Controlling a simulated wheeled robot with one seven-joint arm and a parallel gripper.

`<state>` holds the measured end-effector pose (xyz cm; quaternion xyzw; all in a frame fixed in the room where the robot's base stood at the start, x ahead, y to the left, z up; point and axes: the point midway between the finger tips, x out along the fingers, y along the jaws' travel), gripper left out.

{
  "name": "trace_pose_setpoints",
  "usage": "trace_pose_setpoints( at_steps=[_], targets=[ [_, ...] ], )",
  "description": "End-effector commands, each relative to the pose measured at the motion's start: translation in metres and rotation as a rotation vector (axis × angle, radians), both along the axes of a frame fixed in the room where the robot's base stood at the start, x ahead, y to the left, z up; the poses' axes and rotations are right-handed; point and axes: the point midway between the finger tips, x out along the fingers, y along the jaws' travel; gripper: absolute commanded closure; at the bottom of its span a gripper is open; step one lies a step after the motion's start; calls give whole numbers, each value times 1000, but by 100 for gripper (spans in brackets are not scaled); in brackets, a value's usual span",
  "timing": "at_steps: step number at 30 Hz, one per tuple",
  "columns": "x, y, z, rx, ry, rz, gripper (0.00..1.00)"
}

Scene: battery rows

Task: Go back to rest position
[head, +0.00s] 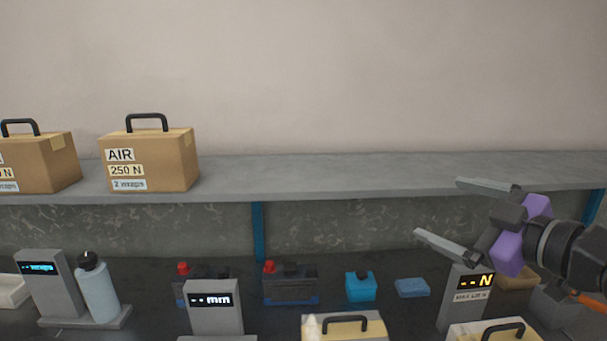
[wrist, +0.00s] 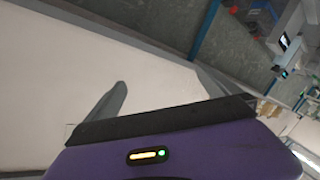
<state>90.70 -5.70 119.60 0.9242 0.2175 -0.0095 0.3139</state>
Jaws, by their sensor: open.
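My gripper (head: 452,217) is at the right of the head view, raised in front of the grey shelf's right part and above the bench devices. Its two grey fingers point left and stand wide apart with nothing between them. In the wrist view my gripper (wrist: 160,95) also shows open and empty, with the pale wall and shelf behind its fingers.
Two cardboard boxes with black handles, one marked AIR (head: 148,162), stand on the grey shelf (head: 330,180) at left. Below, the dark bench holds a display marked N (head: 465,297), a display marked mm (head: 215,312), batteries (head: 290,283), a blue container (head: 361,288) and a sponge (head: 412,288).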

Motion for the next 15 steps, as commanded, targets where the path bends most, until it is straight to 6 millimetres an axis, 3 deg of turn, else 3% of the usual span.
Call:
trace_pose_setpoints(
  at_steps=[3, 7, 11, 15],
  targets=[
    [-3, 13, 25, 197, -128, -21, 0],
    [-12, 13, 44, 391, -245, -59, 0],
    [-27, 7, 47, 564, -335, -107, 0],
    [-46, -3, 36, 722, -406, -174, 0]
  ],
)
